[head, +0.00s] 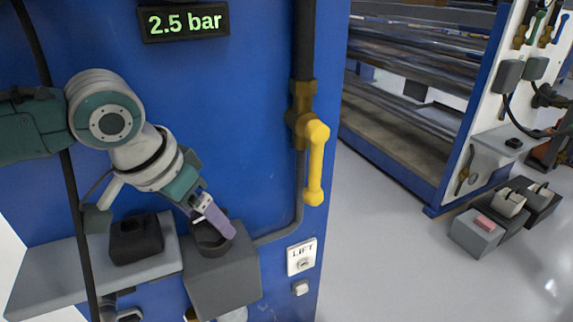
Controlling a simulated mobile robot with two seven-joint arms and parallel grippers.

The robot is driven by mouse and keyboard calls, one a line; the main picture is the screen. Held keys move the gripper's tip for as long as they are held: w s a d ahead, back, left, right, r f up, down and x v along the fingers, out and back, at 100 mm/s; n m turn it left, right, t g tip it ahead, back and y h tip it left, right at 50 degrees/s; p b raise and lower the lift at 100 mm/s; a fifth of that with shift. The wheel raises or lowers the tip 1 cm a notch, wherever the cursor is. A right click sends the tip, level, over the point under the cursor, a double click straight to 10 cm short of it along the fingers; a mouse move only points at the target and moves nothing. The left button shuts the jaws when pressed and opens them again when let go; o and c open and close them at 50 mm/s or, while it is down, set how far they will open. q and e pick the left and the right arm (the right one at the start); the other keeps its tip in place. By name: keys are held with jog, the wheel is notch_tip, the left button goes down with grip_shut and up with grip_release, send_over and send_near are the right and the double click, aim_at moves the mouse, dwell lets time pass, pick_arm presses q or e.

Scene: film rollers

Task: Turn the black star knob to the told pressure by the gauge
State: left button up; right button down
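A display panel (184,22) on the blue wall reads "2.5 bar" in green. My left gripper (218,224) points down and right, with its purple-grey finger at a dark round holder (207,243) on top of a grey box (224,282). I cannot tell whether the fingers are open or shut, or whether they hold anything. A pale round thing at the bottom edge, perhaps the gauge, is mostly cut off below the grey box. I cannot make out the black star knob for certain. My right gripper is out of view.
A yellow lever (315,162) stands out from the pipe right of my arm. A grey shelf (52,278) carries a black block (136,240).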

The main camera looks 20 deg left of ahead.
pick_arm(q)
jog(key=c, duration=1)
jog(key=shift+a+r+m+p, duration=0.1)
jog(key=shift+m+p, duration=0.35)
jog(key=shift+m, duration=0.15)
jog(key=shift+m+g+h, duration=0.3)
jog(key=shift+m+h, duration=0.3)
jog(key=shift+m, duration=0.3)
jog(key=o, duration=1.1)
jog(key=p+v, duration=0.1)
jog(key=v, duration=0.8)
jog(key=shift+s+r+p, duration=0.2)
jog(key=shift+r+p, duration=0.15)
